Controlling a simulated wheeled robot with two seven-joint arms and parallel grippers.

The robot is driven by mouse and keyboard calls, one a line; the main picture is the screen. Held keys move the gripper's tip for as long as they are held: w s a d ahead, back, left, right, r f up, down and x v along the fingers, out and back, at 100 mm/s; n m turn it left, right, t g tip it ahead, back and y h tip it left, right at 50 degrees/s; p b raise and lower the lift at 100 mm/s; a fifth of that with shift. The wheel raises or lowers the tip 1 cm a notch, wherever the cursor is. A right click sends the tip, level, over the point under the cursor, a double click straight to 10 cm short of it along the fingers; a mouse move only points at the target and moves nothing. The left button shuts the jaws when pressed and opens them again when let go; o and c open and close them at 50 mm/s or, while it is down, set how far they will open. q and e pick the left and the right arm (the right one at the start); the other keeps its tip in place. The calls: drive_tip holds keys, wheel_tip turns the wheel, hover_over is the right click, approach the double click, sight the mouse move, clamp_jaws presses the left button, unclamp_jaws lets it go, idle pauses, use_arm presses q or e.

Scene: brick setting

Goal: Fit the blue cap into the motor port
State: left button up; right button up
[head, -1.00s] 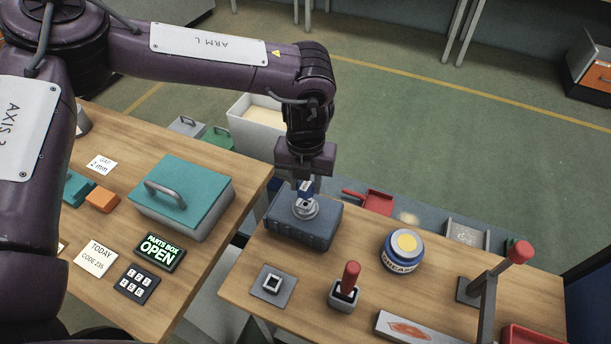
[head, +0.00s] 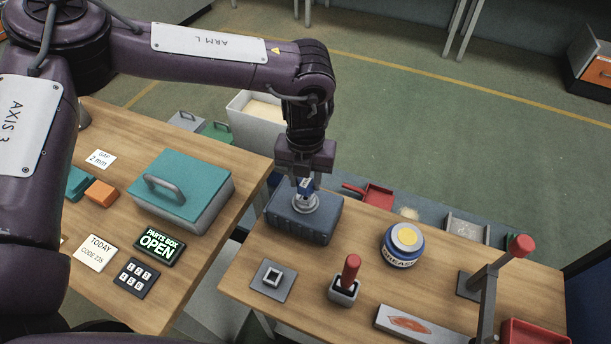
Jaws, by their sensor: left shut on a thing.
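The motor is a dark blue-grey ribbed block (head: 320,229) near the left back edge of the right-hand table. A round metallic port (head: 305,203) sits on its top. My right gripper is not in the picture.
A grease tub (head: 403,244), a red-handled tool in a holder (head: 346,279), a square socket plate (head: 272,281) and a red-knobbed lever (head: 490,284) stand on the same table. A teal-lidded parts box (head: 183,189) is on the left table. A gap separates the tables.

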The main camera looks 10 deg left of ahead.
use_arm(q)
drive_tip(key=shift+f, duration=0.1)
idle(0.6)
drive_tip(key=shift+f+b, duration=0.8)
drive_tip(key=shift+f, duration=0.5)
drive_tip(key=o, duration=1.1)
drive_tip(key=shift+r, duration=0.1)
drive_tip(key=shift+c, duration=0.2)
drive_tip(key=shift+o, duration=0.2)
drive_tip(key=o, duration=0.4)
drive_tip(key=shift+c, duration=0.2)
drive_tip(key=shift+r+p, duration=2.4)
drive_tip(key=shift+r, duration=0.6)
